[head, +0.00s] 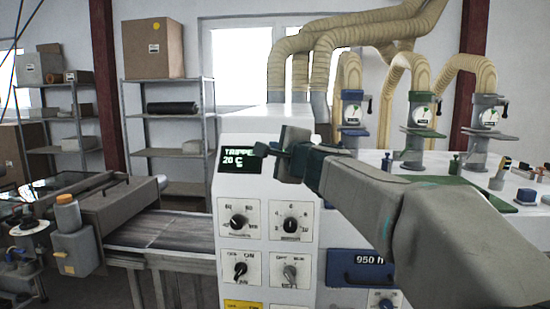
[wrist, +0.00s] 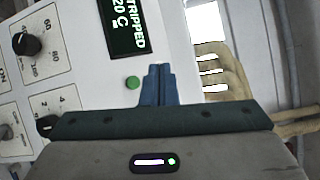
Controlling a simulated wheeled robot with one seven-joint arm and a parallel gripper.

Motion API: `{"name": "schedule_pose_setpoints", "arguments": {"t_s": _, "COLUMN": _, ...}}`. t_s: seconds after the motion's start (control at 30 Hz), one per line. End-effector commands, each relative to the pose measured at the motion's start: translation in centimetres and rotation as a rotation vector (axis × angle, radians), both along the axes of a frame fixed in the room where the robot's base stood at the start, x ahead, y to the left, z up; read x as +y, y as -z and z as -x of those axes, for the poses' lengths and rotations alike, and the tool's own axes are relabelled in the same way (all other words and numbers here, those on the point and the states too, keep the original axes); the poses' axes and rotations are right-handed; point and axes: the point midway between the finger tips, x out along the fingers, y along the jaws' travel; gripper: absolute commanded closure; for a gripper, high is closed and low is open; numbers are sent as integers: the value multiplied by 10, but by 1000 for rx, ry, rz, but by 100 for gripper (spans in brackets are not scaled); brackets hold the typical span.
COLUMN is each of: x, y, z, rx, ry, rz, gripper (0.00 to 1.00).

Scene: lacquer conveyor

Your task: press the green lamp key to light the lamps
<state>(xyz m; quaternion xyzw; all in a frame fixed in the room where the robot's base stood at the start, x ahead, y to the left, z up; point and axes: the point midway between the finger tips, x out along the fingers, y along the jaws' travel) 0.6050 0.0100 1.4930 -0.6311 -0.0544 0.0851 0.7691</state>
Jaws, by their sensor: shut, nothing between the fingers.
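A small round green key (wrist: 133,82) sits on the white machine panel, just below the dark display in the wrist view. No label on it can be read. My gripper (wrist: 159,72) has its blue fingers closed together and empty, to the right of the green key in that view and apart from it in the picture. The gap in depth is hard to tell. In the head view my gripper (head: 262,150) is in front of the upper panel, by the right side of the display (head: 238,161). The green key does not show there and seems hidden behind my gripper.
The display reads "TRIPPED" and 20 C in the wrist view (wrist: 126,25). Several black dials, one of them upper left (head: 239,221), cover the panel below. A conveyor (head: 160,229) runs to the left. Gauges and pipes stand on the machine top at right.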

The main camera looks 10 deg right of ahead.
Motion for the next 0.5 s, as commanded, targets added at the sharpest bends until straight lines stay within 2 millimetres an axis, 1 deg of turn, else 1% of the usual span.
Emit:
{"name": "schedule_pose_setpoints", "arguments": {"t_s": 0.03, "x": -2, "y": -5, "z": -3, "rx": -4, "ry": 10, "rz": -20, "gripper": 100}}
{"name": "schedule_pose_setpoints", "arguments": {"t_s": 0.13, "x": -4, "y": -9, "z": -4, "rx": -9, "ry": 20, "rz": -40, "gripper": 100}}
{"name": "schedule_pose_setpoints", "arguments": {"t_s": 0.5, "x": -5, "y": -6, "z": -6, "rx": -7, "ry": 20, "rz": -41, "gripper": 100}}
